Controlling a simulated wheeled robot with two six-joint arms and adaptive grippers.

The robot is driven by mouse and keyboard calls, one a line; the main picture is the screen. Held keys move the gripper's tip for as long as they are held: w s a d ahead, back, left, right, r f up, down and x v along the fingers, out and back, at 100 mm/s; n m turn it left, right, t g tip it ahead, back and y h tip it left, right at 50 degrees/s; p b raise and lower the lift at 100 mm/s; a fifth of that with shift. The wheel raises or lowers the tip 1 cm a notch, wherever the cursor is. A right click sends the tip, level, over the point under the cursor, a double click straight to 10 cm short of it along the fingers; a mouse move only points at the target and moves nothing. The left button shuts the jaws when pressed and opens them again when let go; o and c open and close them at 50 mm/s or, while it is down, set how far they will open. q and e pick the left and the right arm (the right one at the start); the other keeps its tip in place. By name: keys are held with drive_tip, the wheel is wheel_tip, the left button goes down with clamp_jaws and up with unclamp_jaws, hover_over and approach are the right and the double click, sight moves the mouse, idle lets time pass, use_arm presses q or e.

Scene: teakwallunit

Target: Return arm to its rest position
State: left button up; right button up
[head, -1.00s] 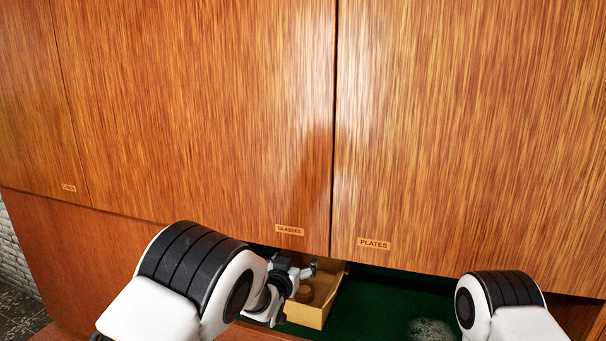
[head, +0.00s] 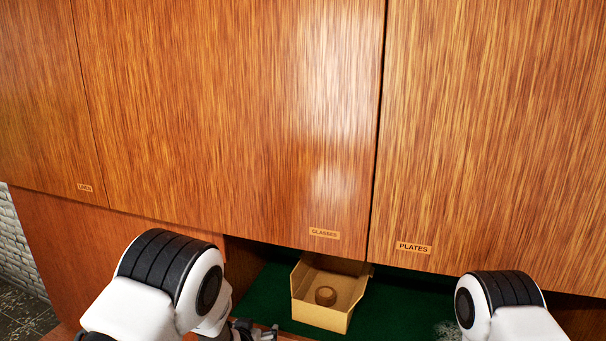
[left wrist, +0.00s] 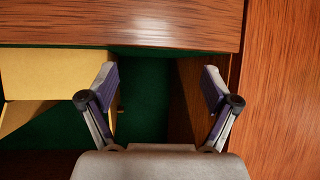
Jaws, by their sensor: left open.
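My left arm (head: 165,285) comes in from the lower left of the head view, bent at a white and black joint. My left gripper (head: 258,332) shows only partly at the bottom edge, in front of the recess and left of a tan box. In the left wrist view the left gripper (left wrist: 158,85) has its two fingers spread apart with nothing between them. Behind them are the green recess floor and its wooden side wall. My right arm (head: 503,305) shows at the lower right; its gripper is out of view.
Wooden cabinet doors labelled GLASSES (head: 250,110) and PLATES (head: 495,130) hang above.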

use_arm(q)
drive_tip(key=s+a+f+g+y, duration=0.1)
drive_tip(key=s+a+f+g, duration=0.15)
drive_tip(key=s+f, duration=0.4)
drive_tip(key=s+a+f+n+g, duration=0.1)
drive_tip(key=s+a+f+g, duration=0.2)
drive_tip(key=s, duration=0.6)
drive_tip(key=s+a+f+g+y, duration=0.1)
drive_tip(key=s+a+f, duration=0.4)
drive_tip(key=s, duration=0.3)
drive_tip(key=s+a+g, duration=0.1)
drive_tip(key=s+g, duration=0.1)
drive_tip(key=s, duration=0.8)
drive_tip(key=s+a+f+n+g+b, duration=0.1)
drive_tip(key=s+g, duration=0.2)
drive_tip(key=s, duration=0.7)
drive_tip(key=shift+s+a+f, duration=0.2)
drive_tip(key=shift+a+f, duration=0.05)
drive_tip(key=shift+a, duration=0.05)
drive_tip(key=shift+w, duration=0.1)
